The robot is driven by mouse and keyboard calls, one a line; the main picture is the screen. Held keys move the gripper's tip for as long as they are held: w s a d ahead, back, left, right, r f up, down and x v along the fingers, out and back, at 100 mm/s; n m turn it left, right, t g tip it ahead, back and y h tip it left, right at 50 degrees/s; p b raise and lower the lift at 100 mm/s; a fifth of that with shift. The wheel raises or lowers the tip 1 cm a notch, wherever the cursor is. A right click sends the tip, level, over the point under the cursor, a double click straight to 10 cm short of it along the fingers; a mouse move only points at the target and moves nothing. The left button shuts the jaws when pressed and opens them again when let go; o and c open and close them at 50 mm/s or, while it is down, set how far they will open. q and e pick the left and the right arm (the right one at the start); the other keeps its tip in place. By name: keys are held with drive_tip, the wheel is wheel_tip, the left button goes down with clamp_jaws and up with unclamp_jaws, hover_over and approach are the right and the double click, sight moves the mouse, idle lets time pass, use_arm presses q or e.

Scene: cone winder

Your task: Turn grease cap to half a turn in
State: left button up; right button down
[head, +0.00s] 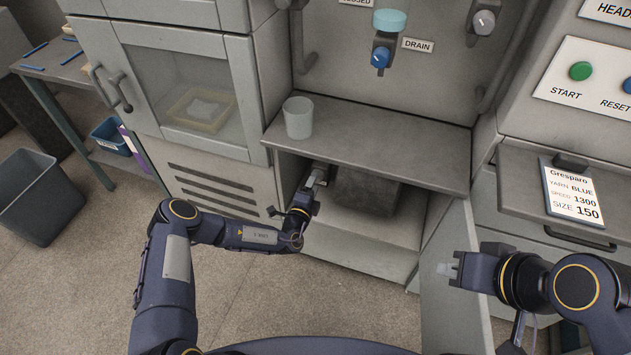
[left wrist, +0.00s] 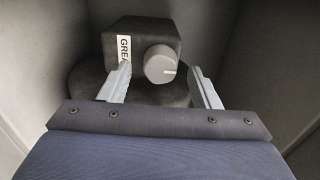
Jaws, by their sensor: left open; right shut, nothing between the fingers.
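The grease cap (left wrist: 160,64) is a round grey knob with a white mark, on the front of a dark block with a partly hidden label reading "GRE" (left wrist: 124,50). The white mark points to the right in the left wrist view. My left gripper (left wrist: 163,80) is open, its fingers on either side of the cap, the cap lying beyond them; contact cannot be told. In the head view my left gripper (head: 318,172) reaches into the open compartment under the shelf, and the cap is hidden there. My right gripper (head: 447,269) is shut and empty, in front of the machine at right.
A grey shelf (head: 390,150) overhangs the compartment, with a pale cup (head: 298,118) on its left end. Compartment walls stand close on both sides. An open door panel (head: 452,290) stands near my right gripper. A drain valve with a blue knob (head: 380,58) is above.

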use_arm(q)
drive_tip(key=shift+x, duration=1)
drive_tip(key=shift+c, duration=0.5)
drive_tip(key=c, duration=0.9)
drive_tip(key=m+p, duration=0.1)
drive_tip(key=m, duration=0.1)
drive_tip(key=shift+m, duration=0.4)
drive_tip(key=o, duration=1)
